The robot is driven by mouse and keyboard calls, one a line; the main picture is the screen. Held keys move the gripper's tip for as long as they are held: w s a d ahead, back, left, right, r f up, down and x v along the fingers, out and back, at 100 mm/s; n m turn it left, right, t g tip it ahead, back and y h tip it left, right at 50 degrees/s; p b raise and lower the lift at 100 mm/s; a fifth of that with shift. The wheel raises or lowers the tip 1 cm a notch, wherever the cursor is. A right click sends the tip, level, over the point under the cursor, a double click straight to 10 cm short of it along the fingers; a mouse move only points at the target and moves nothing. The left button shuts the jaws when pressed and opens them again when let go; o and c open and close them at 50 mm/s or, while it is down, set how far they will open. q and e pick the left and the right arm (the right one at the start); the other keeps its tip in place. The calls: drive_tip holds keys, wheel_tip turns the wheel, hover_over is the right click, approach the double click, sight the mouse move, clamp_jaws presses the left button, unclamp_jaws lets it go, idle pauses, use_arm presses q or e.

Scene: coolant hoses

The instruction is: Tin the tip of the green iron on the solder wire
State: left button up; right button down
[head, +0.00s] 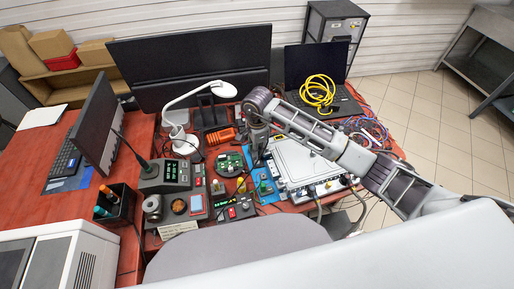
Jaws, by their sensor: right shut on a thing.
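My right gripper (256,155) points down over the middle of the bench, to the right of the green circuit board (230,161). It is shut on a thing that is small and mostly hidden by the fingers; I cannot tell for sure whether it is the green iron. A teal-green handle (101,211) and an orange handle stand in a dark box (119,218) at the left front. A grey spool-like cylinder (152,205) stands at the front; I cannot make out solder wire on it. My left gripper is not in view.
A white lamp (183,140) stands behind the circuit board. Control boxes (174,176) with green displays crowd the front. A large pale grey case (305,165) sits on the right, under my right arm. Yellow cable (318,92) lies on the laptop. A grey chair back (235,249) is in front.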

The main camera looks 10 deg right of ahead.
drive_tip(key=shift+f, duration=0.15)
drive_tip(key=shift+f+b, duration=0.2)
drive_tip(key=shift+b, duration=0.1)
idle(0.6)
drive_tip(key=shift+f, duration=0.1)
idle(0.4)
drive_tip(key=shift+f, duration=0.1)
idle(0.5)
idle(0.7)
idle(0.6)
